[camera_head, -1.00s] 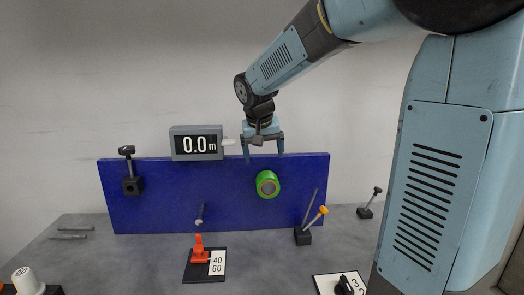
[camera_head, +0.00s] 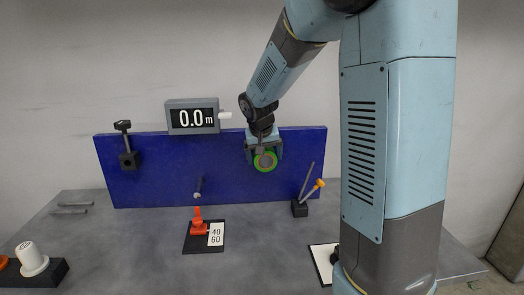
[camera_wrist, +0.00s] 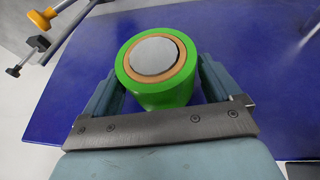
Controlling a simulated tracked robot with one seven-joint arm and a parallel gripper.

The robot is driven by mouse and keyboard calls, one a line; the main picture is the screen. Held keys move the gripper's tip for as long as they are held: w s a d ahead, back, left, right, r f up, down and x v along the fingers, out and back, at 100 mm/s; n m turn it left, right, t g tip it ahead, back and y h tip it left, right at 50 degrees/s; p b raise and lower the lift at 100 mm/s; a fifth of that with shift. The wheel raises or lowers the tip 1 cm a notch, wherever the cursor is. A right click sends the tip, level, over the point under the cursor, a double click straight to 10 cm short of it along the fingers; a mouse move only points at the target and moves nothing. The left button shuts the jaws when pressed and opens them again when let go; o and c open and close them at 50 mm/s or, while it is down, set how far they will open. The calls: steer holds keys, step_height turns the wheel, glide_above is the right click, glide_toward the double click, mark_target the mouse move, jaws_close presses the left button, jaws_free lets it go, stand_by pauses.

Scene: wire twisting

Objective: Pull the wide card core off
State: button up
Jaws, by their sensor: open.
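A green roll (camera_head: 270,167) with a brown card core ring inside it sits on the right half of the blue panel. In the wrist view the green roll (camera_wrist: 153,95) shows its brown core ring (camera_wrist: 185,52) around a flat grey round end (camera_wrist: 153,56). My gripper (camera_head: 263,153) is open at the roll in the head view, partly covering it. In the wrist view my gripper (camera_wrist: 160,84) has one finger on each side of the green roll. I cannot tell whether the fingers touch it.
The blue panel (camera_head: 150,185) carries a grey display (camera_head: 192,117) reading 0.0 m and a short peg (camera_head: 198,188). An orange lever (camera_head: 198,222) stands on a black plate. A rod stand with a yellow knob (camera_head: 319,183) is at the right. A white spool (camera_head: 31,259) stands at front left.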

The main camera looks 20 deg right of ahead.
steer(key=shift+c, duration=0.5)
steer(key=c, duration=1)
steer(key=s+a, duration=0.1)
steer(key=s, duration=0.6)
steer(key=shift+s+a, duration=0.2)
steer(key=shift+a, duration=0.05)
stand_by(0.5)
stand_by(0.4)
steer(key=s, duration=0.1)
steer(key=s+r, duration=0.2)
steer(key=shift+a, duration=0.3)
steer(key=shift+f, duration=0.1)
